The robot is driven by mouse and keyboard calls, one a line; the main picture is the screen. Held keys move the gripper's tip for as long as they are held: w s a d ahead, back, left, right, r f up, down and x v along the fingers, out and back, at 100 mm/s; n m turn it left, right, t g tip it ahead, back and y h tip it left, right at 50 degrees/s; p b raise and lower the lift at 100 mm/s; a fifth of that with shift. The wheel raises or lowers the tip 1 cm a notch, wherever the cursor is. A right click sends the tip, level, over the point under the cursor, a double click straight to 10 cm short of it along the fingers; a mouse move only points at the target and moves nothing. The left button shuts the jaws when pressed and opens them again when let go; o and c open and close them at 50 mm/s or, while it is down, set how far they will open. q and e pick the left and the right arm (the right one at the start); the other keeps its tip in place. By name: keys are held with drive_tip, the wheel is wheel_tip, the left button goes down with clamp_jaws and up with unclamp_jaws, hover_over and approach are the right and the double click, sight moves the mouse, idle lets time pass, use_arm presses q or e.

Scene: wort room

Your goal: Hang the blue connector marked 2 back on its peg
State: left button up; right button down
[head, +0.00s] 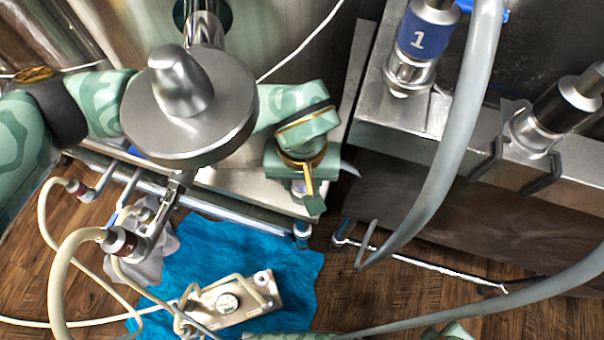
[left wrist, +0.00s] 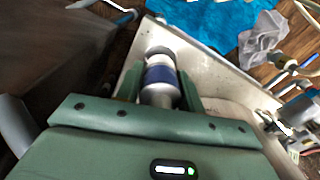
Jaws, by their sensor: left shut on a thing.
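My left gripper (head: 305,190) is in the middle of the head view, fingers pointing down over the edge of a steel ledge. It is shut on a metal connector (head: 298,187), mostly hidden there by the fingers. In the left wrist view the connector (left wrist: 160,82) shows between the green fingers (left wrist: 158,92), with a dark blue band and a silver body. No number on it can be read. Another blue connector (head: 418,38), marked 1, stands upright on the steel block at upper right. I cannot make out which peg belongs to the held one.
A dark-banded fitting (head: 562,103) sits at a bracket on the steel block (head: 385,130). A thick grey hose (head: 445,160) curves down right of my gripper. A steel disc (head: 190,120) covers part of my left arm. A blue cloth (head: 200,265) with a pale manifold (head: 235,300) lies below.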

use_arm(q)
drive_tip(key=shift+f+b, duration=0.3)
drive_tip(key=shift+f, duration=0.55)
drive_tip(key=o, duration=1.2)
